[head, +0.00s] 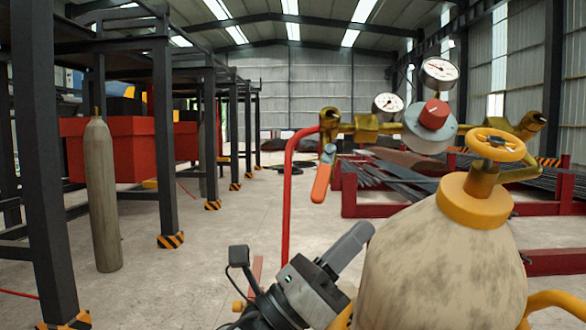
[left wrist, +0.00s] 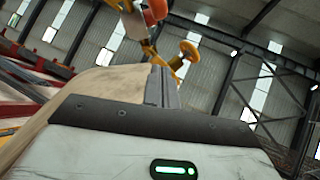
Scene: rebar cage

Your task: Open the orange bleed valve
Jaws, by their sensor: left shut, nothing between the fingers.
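The orange bleed valve lever (head: 322,175) hangs down, slightly tilted, from the left end of the brass manifold (head: 365,128). A grey-white piece joins the lever to the brass body. My left gripper (head: 362,235) is in front of the tan cylinder, below and to the right of the lever and apart from it. Its fingers are shut together with nothing between them. In the left wrist view the shut fingers (left wrist: 161,86) point up towards the brass fittings, and an orange-red part shows at the top edge. My right gripper is in neither view.
The tan cylinder (head: 440,265) stands close by at the right, with a yellow handwheel (head: 497,144) on top. Two gauges (head: 439,74) and a red-knobbed regulator (head: 433,115) sit on the manifold. A red hose (head: 287,200) hangs at its left. Open floor lies left of the hose.

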